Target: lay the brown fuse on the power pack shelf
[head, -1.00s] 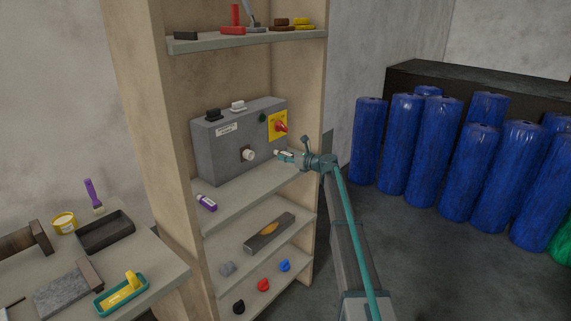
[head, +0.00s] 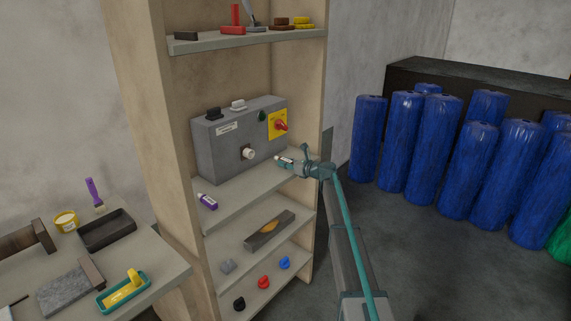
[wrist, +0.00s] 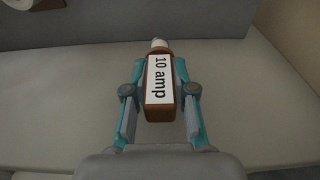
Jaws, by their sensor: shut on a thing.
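The brown fuse (wrist: 161,104), with a white "10 amp" label, is held between the two fingers of my gripper (wrist: 160,92) in the wrist view. Its pale tip points away from me. In the head view my gripper (head: 298,167) holds the fuse (head: 285,160) over the right part of the power pack shelf (head: 246,191). I cannot tell if the fuse touches the shelf. The grey power pack (head: 220,152) stands at the back of this shelf, with a white knob and a red switch on a yellow plate.
A purple fuse (head: 207,201) lies at the shelf's left front. A spirit level (head: 269,231) and several coloured knobs sit on lower shelves. The cabinet's right side panel (head: 311,85) stands close to my gripper. The shelf's middle front is clear.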

